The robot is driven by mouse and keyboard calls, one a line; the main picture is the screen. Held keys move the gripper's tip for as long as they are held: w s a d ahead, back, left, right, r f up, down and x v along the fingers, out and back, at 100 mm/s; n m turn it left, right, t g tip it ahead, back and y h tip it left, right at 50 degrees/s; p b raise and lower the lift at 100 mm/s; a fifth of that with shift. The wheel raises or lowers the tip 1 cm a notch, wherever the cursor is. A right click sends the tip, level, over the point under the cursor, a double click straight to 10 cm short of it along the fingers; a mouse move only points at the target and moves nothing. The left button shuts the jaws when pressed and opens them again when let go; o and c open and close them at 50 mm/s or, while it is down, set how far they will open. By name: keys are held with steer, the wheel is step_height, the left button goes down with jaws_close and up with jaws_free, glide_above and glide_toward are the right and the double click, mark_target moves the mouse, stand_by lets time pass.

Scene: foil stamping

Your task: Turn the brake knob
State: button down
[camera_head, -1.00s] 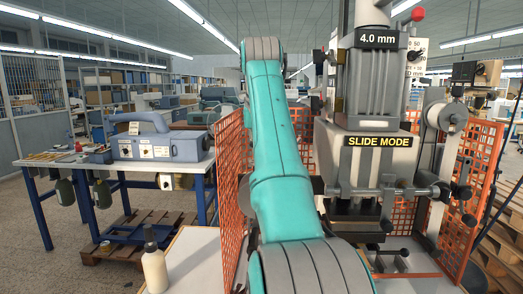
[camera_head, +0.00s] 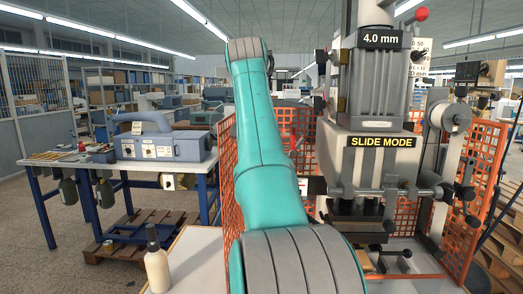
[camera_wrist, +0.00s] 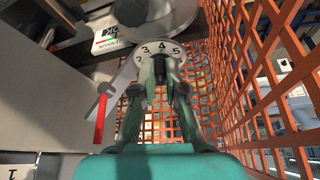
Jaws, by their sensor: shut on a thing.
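A round white dial (camera_wrist: 148,50) with black numbers 2, 3, 4 and 5 shows at the top of the wrist view. A dark knob (camera_wrist: 160,69) sits at its middle, mostly hidden by my fingertips. My gripper (camera_wrist: 160,66) reaches up to the dial, with its two fingers closed on either side of the knob. The stamping press (camera_head: 376,150), with its "SLIDE MODE" and "4.0 mm" labels, stands right of my teal arm in the head view. My gripper and the knob are hidden there.
Orange mesh guards (camera_wrist: 262,60) rise close to the right of my gripper. A red-tipped lever (camera_wrist: 101,112) hangs to its left, beside a grey panel (camera_wrist: 50,95). In the head view, a bottle (camera_head: 156,262) stands at the front and a blue-legged bench (camera_head: 120,162) is at left.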

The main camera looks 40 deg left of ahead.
steer(key=c, duration=1.2)
jaws_free()
